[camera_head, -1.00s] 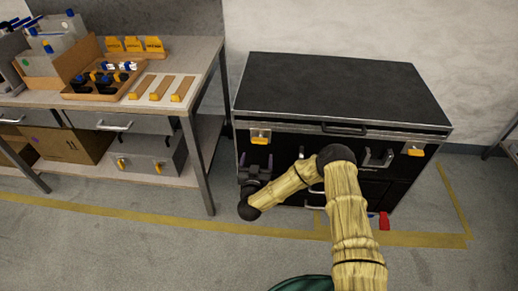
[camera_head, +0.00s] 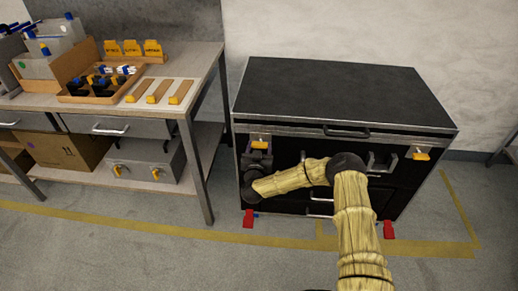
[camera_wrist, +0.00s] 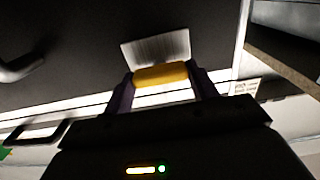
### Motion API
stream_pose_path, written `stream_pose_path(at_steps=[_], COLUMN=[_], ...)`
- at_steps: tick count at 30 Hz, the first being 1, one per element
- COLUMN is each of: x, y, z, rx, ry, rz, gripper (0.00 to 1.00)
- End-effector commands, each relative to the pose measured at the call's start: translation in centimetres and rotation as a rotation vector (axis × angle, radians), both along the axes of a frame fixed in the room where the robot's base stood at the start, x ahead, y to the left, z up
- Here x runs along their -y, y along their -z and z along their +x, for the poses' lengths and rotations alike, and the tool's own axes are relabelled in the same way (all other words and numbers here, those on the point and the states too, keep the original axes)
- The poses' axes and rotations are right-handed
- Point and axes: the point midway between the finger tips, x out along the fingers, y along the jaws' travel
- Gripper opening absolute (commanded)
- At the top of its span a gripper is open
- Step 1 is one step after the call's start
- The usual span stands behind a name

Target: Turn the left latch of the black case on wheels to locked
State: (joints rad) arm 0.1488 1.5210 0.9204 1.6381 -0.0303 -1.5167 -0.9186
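The black case (camera_head: 340,90) stands against the wall, its lid down. Its left latch (camera_head: 260,145) has a yellow handle below a pale metal plate, partly covered by my gripper (camera_head: 259,154). In the wrist view, the yellow handle of the left latch (camera_wrist: 160,75) lies crosswise between the two fingertips of my gripper (camera_wrist: 160,80). One finger is near each end of the handle. The fingers are apart, and I cannot tell whether they touch it. The right latch (camera_head: 422,156) also has a yellow handle.
A workbench (camera_head: 205,62) with bins and trays stands close on the left of the case. Front handles (camera_head: 383,164) stick out beside my arm. Red pieces (camera_head: 248,218) show at the case's foot. Yellow tape (camera_head: 130,222) crosses the open floor.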

Motion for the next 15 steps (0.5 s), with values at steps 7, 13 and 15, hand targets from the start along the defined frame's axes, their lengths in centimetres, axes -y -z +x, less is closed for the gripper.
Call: stream_pose_path(at_steps=[7, 13, 15], x=[0.00, -0.02, -0.01], y=[0.04, 0.03, 0.02], z=[-0.04, -0.04, -0.04], rx=[-0.001, 0.000, 0.001], ry=[0.000, 0.000, 0.000], rz=[0.002, 0.029, 0.049], gripper=[0.35, 0.35, 0.35])
